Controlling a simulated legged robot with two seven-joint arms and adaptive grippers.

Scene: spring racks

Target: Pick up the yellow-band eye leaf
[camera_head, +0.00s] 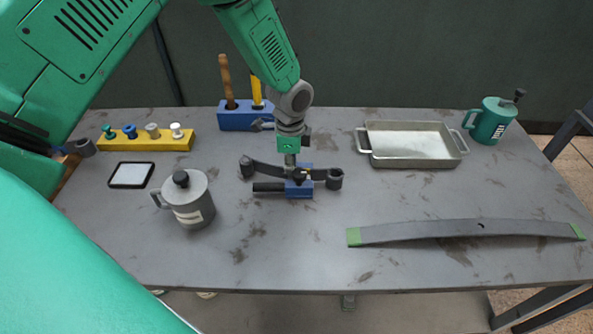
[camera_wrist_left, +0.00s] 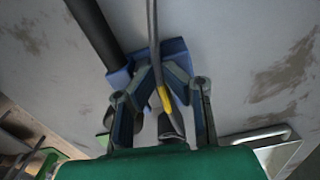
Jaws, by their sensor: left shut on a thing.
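The yellow-band eye leaf (camera_head: 266,169) is a dark, slightly curved strip with a round eye at each end, near the middle of the table. Its yellow band also shows between my fingers in the left wrist view (camera_wrist_left: 165,98). My left gripper (camera_head: 294,172) points down and is shut on the leaf near its middle. Beside and partly under the leaf is a blue block (camera_head: 299,190) with a dark rod; it also shows in the left wrist view (camera_wrist_left: 174,48). I cannot tell whether the leaf touches it. My right gripper is not in view.
A grey lidded mug (camera_head: 190,203) stands left of the leaf. A long green-ended leaf (camera_head: 440,231) lies front right. A metal tray (camera_head: 411,158) and green mug (camera_head: 488,123) stand behind. A yellow rack (camera_head: 150,143) and blue tool block (camera_head: 236,119) sit back left. The front middle is clear.

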